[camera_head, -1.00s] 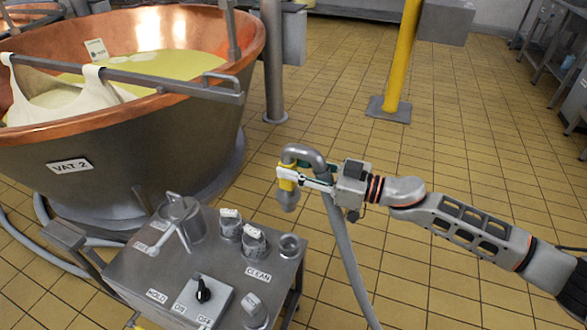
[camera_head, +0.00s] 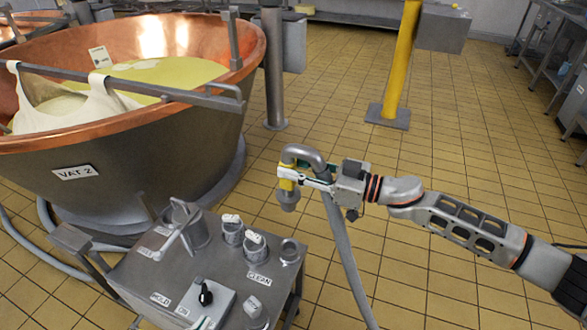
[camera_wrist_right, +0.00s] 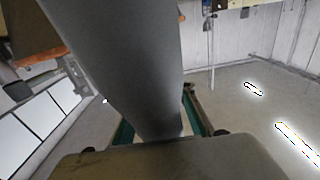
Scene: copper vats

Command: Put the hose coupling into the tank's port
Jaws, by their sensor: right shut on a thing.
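The hose coupling (camera_head: 288,199) is a grey nozzle under a yellow collar, on the end of a bent grey pipe with a hose hanging from it. My right gripper (camera_head: 309,178) is shut on it and holds it upright, nozzle down, in the air. The steel tank (camera_head: 150,283) has an open round port (camera_head: 290,252) at its right back corner, near the CLEAN label. In the picture the nozzle is above this port, apart from it. The right wrist view shows the grey hose (camera_wrist_right: 130,70) between the fingers. Green-and-white tips of my left gripper (camera_head: 203,322) show at the bottom edge; their opening is unclear.
A switch box (camera_head: 206,297) and another fitting (camera_head: 253,307) are at the front. The copper vat (camera_head: 130,150) is behind.

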